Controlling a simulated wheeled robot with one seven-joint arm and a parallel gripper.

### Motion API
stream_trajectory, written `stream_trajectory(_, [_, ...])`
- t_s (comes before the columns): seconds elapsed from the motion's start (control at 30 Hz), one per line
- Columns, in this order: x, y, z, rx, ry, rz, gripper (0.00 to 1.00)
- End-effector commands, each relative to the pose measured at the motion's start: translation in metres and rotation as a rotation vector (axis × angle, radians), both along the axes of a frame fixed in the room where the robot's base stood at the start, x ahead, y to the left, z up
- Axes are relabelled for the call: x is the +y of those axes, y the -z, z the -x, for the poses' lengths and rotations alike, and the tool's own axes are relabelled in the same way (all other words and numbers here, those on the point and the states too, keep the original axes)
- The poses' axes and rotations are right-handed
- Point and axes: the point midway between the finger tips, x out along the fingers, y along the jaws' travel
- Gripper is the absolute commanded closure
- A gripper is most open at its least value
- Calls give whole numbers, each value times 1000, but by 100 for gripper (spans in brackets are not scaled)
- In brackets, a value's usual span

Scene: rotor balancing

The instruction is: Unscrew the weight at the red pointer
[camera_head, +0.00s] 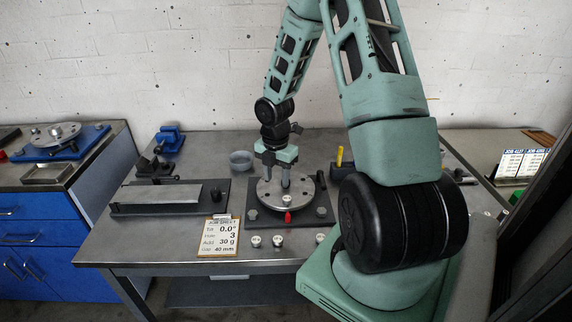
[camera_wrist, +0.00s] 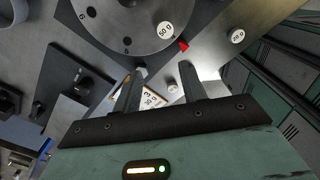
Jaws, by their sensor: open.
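The rotor disc (camera_head: 303,193) lies on a dark square base, with the red pointer (camera_head: 287,217) at its front edge; the pointer also shows in the wrist view (camera_wrist: 183,45). A white-topped weight marked 50 g (camera_wrist: 165,30) sits on the disc beside the pointer, and it shows small in the head view (camera_head: 286,198). My gripper (camera_head: 276,177) is over the disc, pointing down. In the wrist view its fingers (camera_wrist: 162,72) are apart with no weight between them. The 50 g weight is beyond the fingertips, and the exact gap is hard to tell.
Several loose weights (camera_head: 278,241) stand in front of the base; one marked 20 g (camera_wrist: 237,36) shows in the wrist view. A job card (camera_head: 218,236) stands front left.

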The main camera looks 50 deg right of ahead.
Motion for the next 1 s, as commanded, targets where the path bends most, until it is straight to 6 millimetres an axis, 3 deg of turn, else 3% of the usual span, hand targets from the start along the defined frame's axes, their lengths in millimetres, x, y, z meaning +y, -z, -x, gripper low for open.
stream_trajectory(0.1, [-24,6,9,-1,-51,-5,58])
stream_trajectory(0.2, [-31,11,11,-2,-73,-6,58])
stream_trajectory(0.47, [-31,28,11,-2,-76,-5,58])
stream_trajectory(1.0, [-31,87,11,-2,-74,-6,58])
